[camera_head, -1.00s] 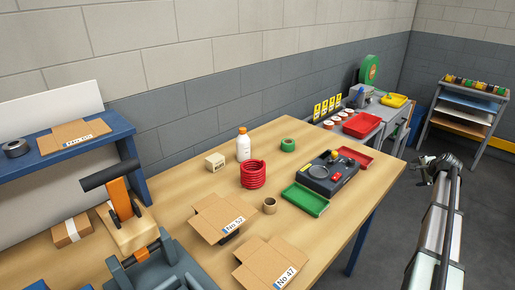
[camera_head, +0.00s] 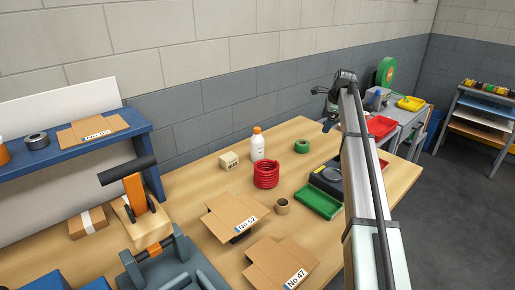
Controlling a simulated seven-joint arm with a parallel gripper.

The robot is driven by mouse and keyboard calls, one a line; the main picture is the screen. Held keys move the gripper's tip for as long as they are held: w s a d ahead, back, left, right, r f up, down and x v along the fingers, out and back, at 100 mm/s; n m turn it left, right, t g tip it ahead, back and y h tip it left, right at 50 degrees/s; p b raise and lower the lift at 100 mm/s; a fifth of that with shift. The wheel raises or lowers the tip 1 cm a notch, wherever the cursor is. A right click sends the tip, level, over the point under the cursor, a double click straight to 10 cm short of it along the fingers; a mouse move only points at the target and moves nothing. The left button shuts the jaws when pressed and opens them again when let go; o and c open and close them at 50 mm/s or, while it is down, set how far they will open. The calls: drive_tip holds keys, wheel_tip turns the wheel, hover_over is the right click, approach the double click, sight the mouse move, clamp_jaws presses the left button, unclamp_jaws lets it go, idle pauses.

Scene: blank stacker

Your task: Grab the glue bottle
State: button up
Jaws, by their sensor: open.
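The glue bottle (camera_head: 257,147) is white with an orange cap. It stands upright on the wooden workbench (camera_head: 207,180), near the wall, just behind a red coil (camera_head: 266,175). My gripper (camera_head: 329,124) is at the end of my raised arm, to the right of the bottle and apart from it. It is small in this view and partly hidden by the arm. It is open, and nothing is seen in it.
A small box (camera_head: 229,161) stands left of the bottle and a green tape roll (camera_head: 302,146) right of it. A green tray (camera_head: 318,202), a tan tape roll (camera_head: 282,206) and flat cardboard (camera_head: 235,212) lie nearer. My arm hides part of the bench's right side.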

drive_tip(key=s+a+r+g, duration=0.1)
drive_tip(key=a+r, duration=0.1)
drive_tip(key=a, duration=0.5)
drive_tip(key=a+r+g, duration=0.1)
drive_tip(key=a+r, duration=0.1)
drive_tip(key=a, duration=0.5)
wheel_tip(320, 180, up, 3)
drive_tip(key=m+g+h, duration=0.1)
drive_tip(key=m+h, duration=0.1)
hover_over(257, 136)
drive_tip(key=w, duration=0.1)
drive_tip(key=shift+w+a+r, duration=0.15)
drive_tip(key=shift+a, duration=0.05)
drive_tip(key=f, duration=1.3)
drive_tip(key=shift+w+d, duration=0.1)
drive_tip(key=shift+d, duration=0.1)
drive_tip(key=shift+c, duration=0.3)
clamp_jaws()
